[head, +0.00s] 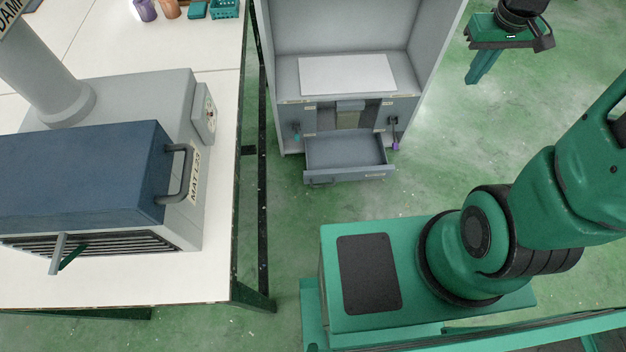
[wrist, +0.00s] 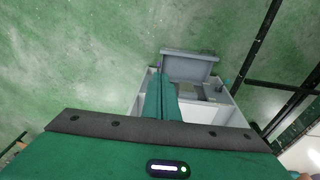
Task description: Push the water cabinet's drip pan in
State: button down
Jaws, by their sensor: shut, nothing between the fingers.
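The water cabinet (head: 290,80) is a grey open-fronted case standing on the floor in the head view. Its drip pan (head: 348,177) is a grey drawer low on the front, pulled out, with its empty inside showing. In the wrist view the drip pan (wrist: 190,67) sticks out from the cabinet (wrist: 234,84), seen inverted. My gripper (head: 472,81) is at the upper right of the head view, to the right of the cabinet and apart from it. Its green fingers (wrist: 162,73) are shut and empty, and cover part of the cabinet in the wrist view.
A white table (head: 219,200) on the left holds a blue and grey machine (head: 80,175) with a handle. Small cups and a teal basket (head: 224,9) sit at its back. A black lever with a purple tip (head: 395,145) hangs beside the pan. Green floor in front is clear.

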jog(key=w+a+f+n+t, duration=0.1)
jog(key=w+a+f+n, duration=0.5)
jog(key=w+f, duration=0.85)
jog(key=w+a+f+n+t+y, duration=0.1)
jog(key=w+a+f+n, duration=0.15)
jog(key=a+f, duration=0.45)
jog(key=w+a+f+n+t+y, duration=0.1)
jog(key=w+a+f, duration=0.35)
jog(key=f, duration=0.55)
jog(key=s+a+f+n+y, duration=0.1)
jog(key=s+a+f+n, duration=0.1)
jog(key=a+f, duration=0.5)
jog(key=s+a+f+n+y, duration=0.1)
jog(key=s+a+f+n, duration=0.15)
jog(key=f, duration=0.85)
jog(key=s+a+f+n+t+y, duration=0.1)
jog(key=s+a+f+n, duration=0.1)
jog(key=s+f, duration=0.5)
jog(key=s+a+f+n, duration=0.1)
jog(key=s+a+f, duration=0.25)
jog(key=f, duration=0.55)
send_near(307, 179)
notch_tip(307, 179, down, 3)
jog(key=s+a, duration=0.1)
jog(key=s, duration=0.1)
jog(key=shift+w+f, duration=0.1)
jog(key=shift+w, duration=1.85)
